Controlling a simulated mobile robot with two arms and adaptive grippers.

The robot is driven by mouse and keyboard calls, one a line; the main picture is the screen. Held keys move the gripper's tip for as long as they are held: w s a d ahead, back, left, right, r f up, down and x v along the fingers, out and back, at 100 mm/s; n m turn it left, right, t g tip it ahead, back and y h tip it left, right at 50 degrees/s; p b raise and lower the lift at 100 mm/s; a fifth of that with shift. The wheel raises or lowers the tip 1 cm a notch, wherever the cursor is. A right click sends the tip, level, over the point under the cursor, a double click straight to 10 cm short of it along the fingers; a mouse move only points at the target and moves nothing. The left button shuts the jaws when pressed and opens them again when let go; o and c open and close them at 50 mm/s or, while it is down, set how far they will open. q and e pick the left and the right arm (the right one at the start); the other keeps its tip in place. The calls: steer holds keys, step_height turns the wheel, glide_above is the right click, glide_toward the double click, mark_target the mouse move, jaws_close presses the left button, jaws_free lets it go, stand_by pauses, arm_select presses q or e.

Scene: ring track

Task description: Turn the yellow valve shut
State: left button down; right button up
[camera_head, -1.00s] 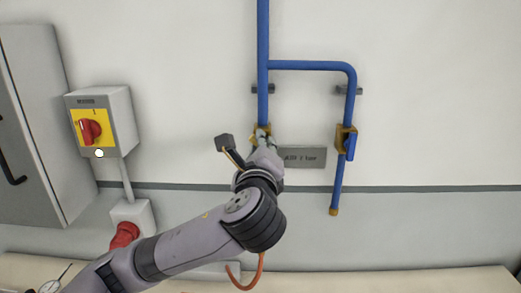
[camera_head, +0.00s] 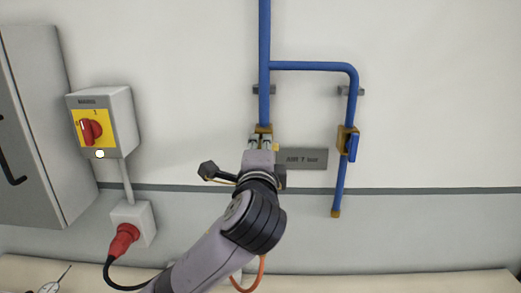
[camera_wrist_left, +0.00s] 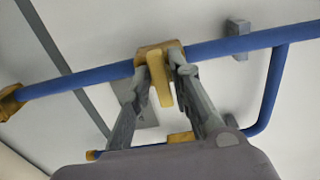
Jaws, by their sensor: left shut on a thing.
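The yellow valve (camera_head: 264,129) sits on the vertical blue pipe (camera_head: 264,60), left of the grey sign. In the left wrist view its yellow handle (camera_wrist_left: 159,84) stands between the fingers of my left gripper (camera_wrist_left: 176,86) and looks roughly crosswise to the pipe. My left gripper also shows in the head view (camera_head: 260,143), just below the valve body, shut on the handle. The gripper and wrist hide the lower part of this pipe in the head view. My right gripper is not in view.
A second valve with a blue handle (camera_head: 353,148) is on the branch pipe to the right. A grey sign (camera_head: 304,159) is close beside my gripper. The wall at far right is clear.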

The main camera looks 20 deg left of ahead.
arm_select(q)
steer(key=shift+f, duration=0.1)
stand_by(0.4)
steer(key=c, duration=1.6)
jaws_free()
steer(key=v, duration=1.2)
